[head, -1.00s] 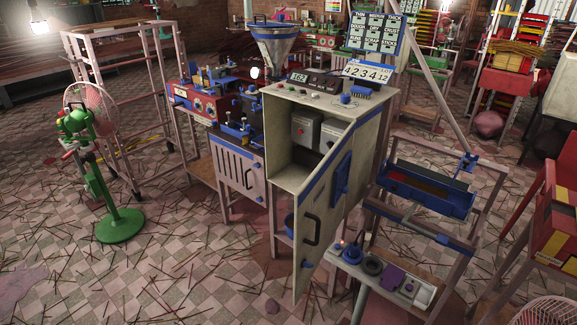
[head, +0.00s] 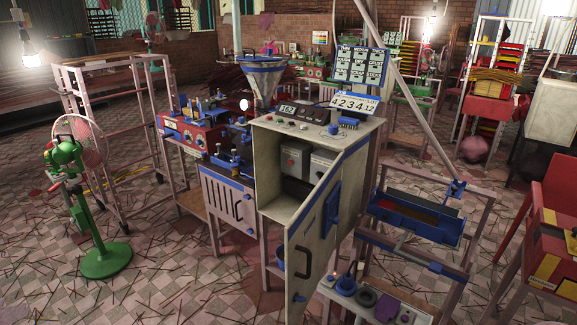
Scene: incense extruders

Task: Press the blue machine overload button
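The blue-trimmed machine (head: 230,196) stands in the middle, with a blue and silver hopper (head: 262,80) above it. Its beige control cabinet (head: 268,165) has the door (head: 312,235) swung open toward me. Inside the cabinet are two grey boxes: one (head: 294,158) with a small red button on it, and one (head: 321,163) partly covered by the door. Which part is the overload button cannot be told at this size. The cabinet top (head: 300,124) carries small buttons, a counter display and a blue knob. Neither of my grippers is in view.
A green fan (head: 85,200) stands at the left near a pink rack. A blue tray stand (head: 425,222) and a low shelf with small items are right of the door. Red and yellow furniture (head: 550,240) is at the far right. Thin sticks litter the tiled floor.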

